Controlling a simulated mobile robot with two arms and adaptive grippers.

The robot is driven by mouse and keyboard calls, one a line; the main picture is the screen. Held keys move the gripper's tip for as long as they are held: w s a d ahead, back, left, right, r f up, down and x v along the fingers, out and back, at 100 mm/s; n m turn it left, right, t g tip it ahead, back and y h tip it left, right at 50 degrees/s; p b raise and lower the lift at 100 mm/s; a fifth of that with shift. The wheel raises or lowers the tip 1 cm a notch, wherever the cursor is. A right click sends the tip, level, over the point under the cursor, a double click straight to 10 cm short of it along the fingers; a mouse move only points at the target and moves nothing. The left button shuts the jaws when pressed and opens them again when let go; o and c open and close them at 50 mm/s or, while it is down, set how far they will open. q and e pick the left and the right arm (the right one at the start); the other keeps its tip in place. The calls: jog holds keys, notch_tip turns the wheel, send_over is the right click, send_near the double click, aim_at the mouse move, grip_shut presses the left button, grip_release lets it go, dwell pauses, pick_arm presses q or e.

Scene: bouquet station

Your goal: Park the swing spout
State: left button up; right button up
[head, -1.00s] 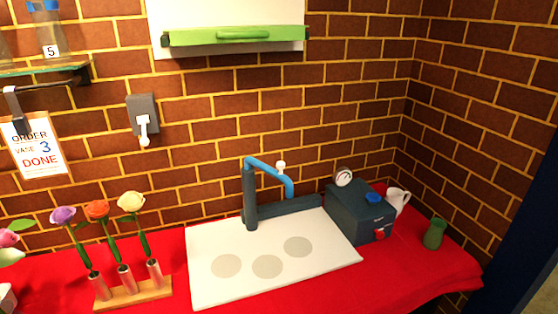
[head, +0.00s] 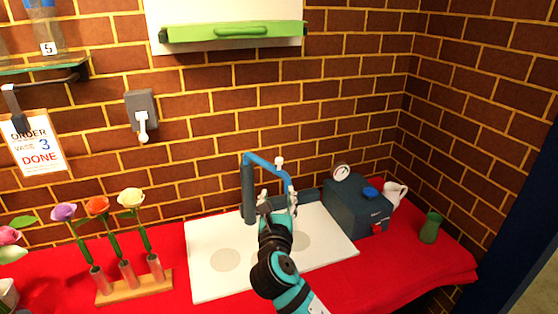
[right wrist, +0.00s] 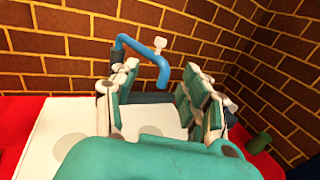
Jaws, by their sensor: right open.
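The swing spout (head: 262,161) is a blue bent pipe on a dark post (head: 248,194) at the back of the white counter panel. A small white knob (head: 279,161) stands up from it. The spout reaches right from the post and its end bends down. My right gripper (head: 278,197) is open and empty, just below and in front of the spout's end. In the right wrist view the spout (right wrist: 137,46) shows beyond the open fingers, its down-bent end between them in the picture. I cannot tell whether they touch. My left gripper is not in view.
A dark box (head: 356,205) with a gauge, blue button and red tap stands right of the panel (head: 212,277). A white jug (head: 395,194) and green vase (head: 430,228) stand further right. A flower rack (head: 135,289) is at left. A wall switch (head: 142,112) hangs above.

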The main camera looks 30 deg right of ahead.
aim_at(278, 162)
jog(key=p+x, duration=0.1)
jog(key=x, duration=1.6)
jog(key=shift+w+p, duration=0.15)
jog(key=shift+p, duration=0.2)
jog(key=shift+c, duration=0.4)
grip_shut()
jog(key=shift+w+f, duration=0.2)
jog(key=shift+w, duration=0.05)
